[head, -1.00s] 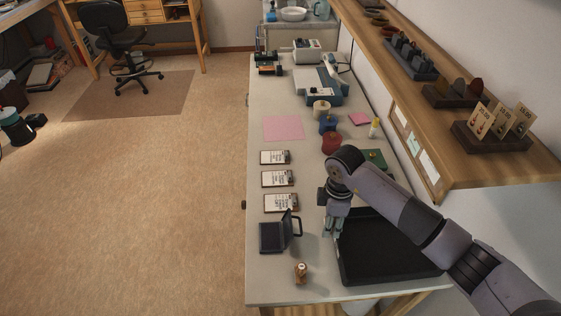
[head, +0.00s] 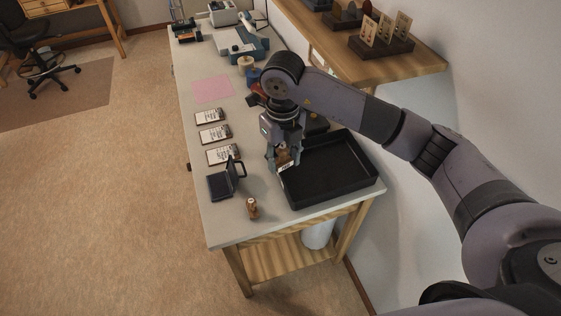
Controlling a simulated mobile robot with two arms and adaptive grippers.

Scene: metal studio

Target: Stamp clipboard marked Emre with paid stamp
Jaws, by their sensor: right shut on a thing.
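My right gripper (head: 283,163) is shut on a small brown stamp with a white label (head: 285,167), held at the left edge of the black tray. I cannot read its label. A similar brown stamp (head: 252,209) stands on the table near the front edge. Three small clipboards lie in a column to the left of the gripper: far (head: 209,117), middle (head: 214,134) and near (head: 221,156). The names on them are too small to read. An open dark ink pad (head: 220,186) with its lid raised lies in front of the near clipboard. My left gripper is not in view.
The black tray (head: 338,186) fills the table's right front and looks empty where visible. A pink sheet (head: 212,89) lies beyond the clipboards. A wooden shelf with card holders (head: 383,45) overhangs at the right. Table surface (head: 220,229) is bare at the front left.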

